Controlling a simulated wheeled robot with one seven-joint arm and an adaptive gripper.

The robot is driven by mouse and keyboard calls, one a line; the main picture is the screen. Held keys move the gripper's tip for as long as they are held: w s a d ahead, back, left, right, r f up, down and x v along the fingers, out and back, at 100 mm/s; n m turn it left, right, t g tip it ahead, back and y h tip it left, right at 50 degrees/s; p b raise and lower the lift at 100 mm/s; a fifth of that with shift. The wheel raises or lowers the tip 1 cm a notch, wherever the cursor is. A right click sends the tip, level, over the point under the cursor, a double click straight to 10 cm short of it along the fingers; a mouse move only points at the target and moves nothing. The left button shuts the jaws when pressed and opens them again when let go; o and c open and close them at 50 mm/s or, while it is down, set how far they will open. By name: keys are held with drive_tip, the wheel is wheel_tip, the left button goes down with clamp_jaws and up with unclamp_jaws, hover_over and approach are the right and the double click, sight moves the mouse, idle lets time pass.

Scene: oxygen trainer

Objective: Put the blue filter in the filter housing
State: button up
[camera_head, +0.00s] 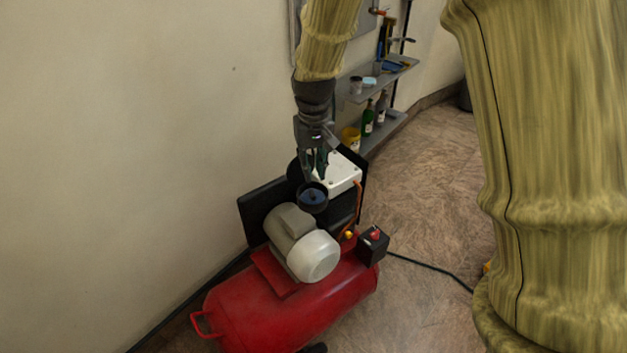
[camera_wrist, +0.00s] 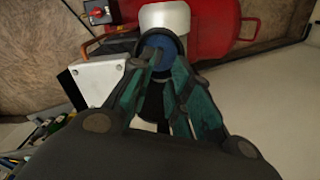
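The blue filter (camera_head: 312,195) sits inside the round black filter housing (camera_head: 313,208) on top of the red compressor. In the wrist view the blue filter (camera_wrist: 158,60) shows within the black ring of the housing (camera_wrist: 146,42), just beyond my fingertips. My gripper (camera_head: 315,173) points down above the housing. In the wrist view the gripper (camera_wrist: 164,68) has its two fingers apart, with a gap between them, and nothing is seen clamped. The fingers hide part of the filter and the rim, so how deep the filter sits cannot be told.
The red compressor tank (camera_head: 290,315) carries a grey motor (camera_head: 300,245). A white box (camera_head: 340,175) stands right behind the housing, close to my fingers. A black switch box (camera_head: 373,246) is at the right. A wall is at the left; shelves (camera_head: 375,85) with bottles are behind.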

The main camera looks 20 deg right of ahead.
drive_tip(key=shift+r, duration=1.65)
